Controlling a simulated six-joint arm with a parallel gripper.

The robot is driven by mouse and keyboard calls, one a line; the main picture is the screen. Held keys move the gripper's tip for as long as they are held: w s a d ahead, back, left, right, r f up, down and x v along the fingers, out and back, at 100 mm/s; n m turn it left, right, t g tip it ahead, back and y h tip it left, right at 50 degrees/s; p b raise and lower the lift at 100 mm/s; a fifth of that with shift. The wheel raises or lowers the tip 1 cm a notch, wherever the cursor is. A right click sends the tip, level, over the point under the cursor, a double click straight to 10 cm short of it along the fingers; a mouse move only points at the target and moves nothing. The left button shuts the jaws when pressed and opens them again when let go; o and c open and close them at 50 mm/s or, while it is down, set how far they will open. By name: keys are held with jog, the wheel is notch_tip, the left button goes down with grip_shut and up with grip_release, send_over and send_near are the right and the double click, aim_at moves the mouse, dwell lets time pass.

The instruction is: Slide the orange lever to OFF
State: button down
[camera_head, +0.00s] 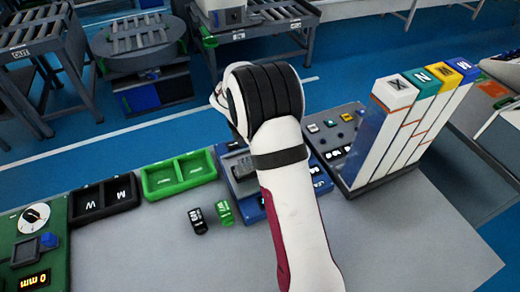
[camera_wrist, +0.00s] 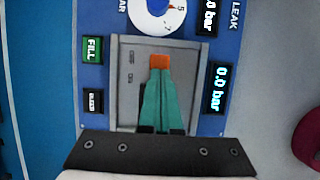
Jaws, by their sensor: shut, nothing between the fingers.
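The orange lever (camera_wrist: 160,62) shows as a small orange block in the wrist view, on a grey plate (camera_wrist: 190,60) set in a blue panel (camera_wrist: 232,60). My gripper (camera_wrist: 159,72) has its teal fingers together, with the tips right at the lever's near side; I cannot tell whether they touch it. The fingers hide the plate below the lever. Small marks left of the lever are too blurred to read. In the head view my arm covers most of the blue panel (camera_head: 246,207), and the lever is hidden there.
Beside the plate are a green FILL button (camera_wrist: 92,48), a dark button (camera_wrist: 93,100), a round gauge (camera_wrist: 157,12) and a 0.0 bar display (camera_wrist: 219,88). The grey table front (camera_head: 400,250) is clear.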

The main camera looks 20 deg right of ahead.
jog(key=v, duration=1)
